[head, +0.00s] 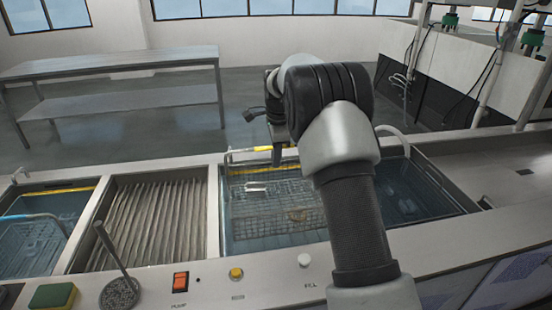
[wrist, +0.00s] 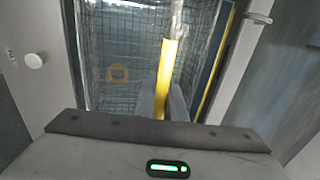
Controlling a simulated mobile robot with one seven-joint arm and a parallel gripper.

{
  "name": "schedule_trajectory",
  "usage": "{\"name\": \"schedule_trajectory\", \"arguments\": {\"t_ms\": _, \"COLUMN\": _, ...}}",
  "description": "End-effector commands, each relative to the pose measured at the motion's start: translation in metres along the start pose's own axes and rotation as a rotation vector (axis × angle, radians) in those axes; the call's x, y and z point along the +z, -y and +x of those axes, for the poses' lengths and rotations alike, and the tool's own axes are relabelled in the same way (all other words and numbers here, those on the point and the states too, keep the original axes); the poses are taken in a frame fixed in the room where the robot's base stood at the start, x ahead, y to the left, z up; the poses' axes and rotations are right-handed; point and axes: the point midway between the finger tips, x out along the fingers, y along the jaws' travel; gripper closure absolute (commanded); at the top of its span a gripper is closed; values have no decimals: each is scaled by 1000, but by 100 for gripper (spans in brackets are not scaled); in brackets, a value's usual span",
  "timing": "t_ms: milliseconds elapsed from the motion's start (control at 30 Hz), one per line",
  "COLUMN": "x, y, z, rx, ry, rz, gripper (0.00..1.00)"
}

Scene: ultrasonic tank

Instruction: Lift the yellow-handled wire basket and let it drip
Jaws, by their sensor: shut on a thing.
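The wire basket (head: 275,218) is in the middle tank, its mesh showing down inside the tank walls. Its yellow handle (head: 250,149) crosses above the tank's far side, and it also shows in the wrist view (wrist: 168,62). My gripper (head: 277,156) is shut on this handle; in the wrist view the grey fingers (wrist: 165,97) meet around its near end. A brass-coloured ring (head: 298,215) and a small metal piece (head: 257,190) show in the basket area. I cannot tell whether the basket's bottom is clear of the liquid. My arm hides the tank's right part.
A ribbed drainboard (head: 150,222) lies left of the tank. A blue-handled basket (head: 28,245) sits in the far-left tank. Another tank (head: 408,192) is at right. A round strainer (head: 119,292), a sponge (head: 52,296) and a red pump switch (head: 181,281) are along the front edge.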

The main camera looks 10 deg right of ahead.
Motion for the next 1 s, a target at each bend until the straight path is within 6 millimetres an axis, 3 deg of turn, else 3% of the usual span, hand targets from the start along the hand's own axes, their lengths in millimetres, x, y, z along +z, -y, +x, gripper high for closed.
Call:
{"name": "schedule_trajectory", "arguments": {"t_ms": 33, "x": 0, "y": 3, "z": -9, "rx": -5, "ry": 0, "rz": 0, "gripper": 100}}
{"name": "schedule_trajectory", "arguments": {"t_ms": 800, "x": 0, "y": 14, "z": -62, "rx": -6, "ry": 0, "rz": 0, "gripper": 100}}
{"name": "schedule_trajectory", "arguments": {"t_ms": 1000, "x": 0, "y": 14, "z": -65, "rx": -5, "ry": 0, "rz": 0, "gripper": 100}}
